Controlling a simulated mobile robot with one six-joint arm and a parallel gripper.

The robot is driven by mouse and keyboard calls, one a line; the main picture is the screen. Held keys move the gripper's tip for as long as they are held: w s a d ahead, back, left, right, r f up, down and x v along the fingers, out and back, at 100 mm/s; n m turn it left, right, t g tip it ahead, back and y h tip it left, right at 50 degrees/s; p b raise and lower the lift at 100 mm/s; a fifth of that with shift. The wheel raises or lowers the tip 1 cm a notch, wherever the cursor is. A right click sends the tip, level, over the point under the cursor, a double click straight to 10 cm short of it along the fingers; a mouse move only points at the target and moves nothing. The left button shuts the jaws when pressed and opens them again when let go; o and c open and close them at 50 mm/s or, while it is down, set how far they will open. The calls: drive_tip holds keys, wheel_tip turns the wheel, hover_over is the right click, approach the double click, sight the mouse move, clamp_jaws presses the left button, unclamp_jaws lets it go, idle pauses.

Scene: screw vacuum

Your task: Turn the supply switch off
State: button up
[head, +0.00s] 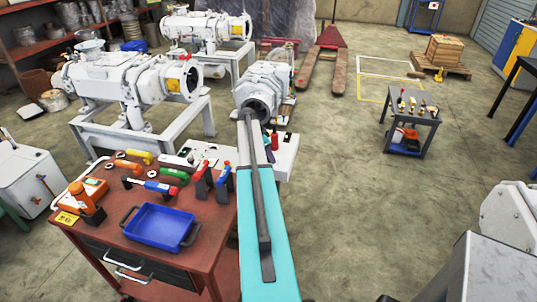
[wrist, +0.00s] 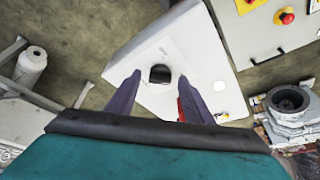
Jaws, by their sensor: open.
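A white box (wrist: 190,50) lies under my gripper in the wrist view. A dark, round-topped piece on its face, perhaps the supply switch (wrist: 160,77), shows between my fingertips; its setting cannot be told. My gripper (wrist: 160,75) is open, one finger on each side of the dark piece. Contact cannot be told. A red part (wrist: 180,110) is mostly hidden behind the right finger. In the head view the white box (head: 287,155) stands beyond the red cabinet, and my arm hides part of it and my gripper.
A panel with a red button on yellow (wrist: 286,17) and a black handle (wrist: 267,57) lies at the upper right. A grey flanged part (wrist: 288,100) is at the right. The red cabinet (head: 130,245) with tools and a blue tray (head: 145,225) stands left of my arm.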

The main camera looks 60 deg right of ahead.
drive_tip(key=c, duration=1)
drive_tip(key=shift+c, duration=0.2)
drive_tip(key=shift+n+b, duration=0.4)
drive_tip(key=shift+b, duration=0.1)
drive_tip(key=shift+s+a+f+n+t+b, duration=0.1)
drive_tip(key=shift+n+t+b, duration=0.4)
drive_tip(key=shift+n+b, duration=0.6)
drive_tip(key=n+t+b, duration=0.1)
drive_tip(key=n, duration=0.1)
drive_tip(key=n+t+b, duration=0.1)
drive_tip(key=n+b, duration=0.1)
drive_tip(key=n, duration=0.1)
drive_tip(key=shift+s+n, duration=0.2)
drive_tip(key=shift+n, duration=0.1)
drive_tip(key=n, duration=0.1)
drive_tip(key=n+t+b, duration=0.1)
drive_tip(key=n, duration=0.1)
drive_tip(key=n+t+b, duration=0.1)
drive_tip(key=n, duration=0.1)
drive_tip(key=shift+s+d+y, duration=0.1)
drive_tip(key=shift+d+y, duration=0.15)
drive_tip(key=shift+y, duration=0.05)
drive_tip(key=shift+r+n+t+y+b, duration=0.1)
drive_tip(key=shift+n+t+y+b, duration=0.2)
drive_tip(key=shift+n, duration=0.75)
drive_tip(key=shift+r+n+t+y+b, duration=0.1)
drive_tip(key=shift+n+t+y+b, duration=0.15)
drive_tip(key=shift+n, duration=0.8)
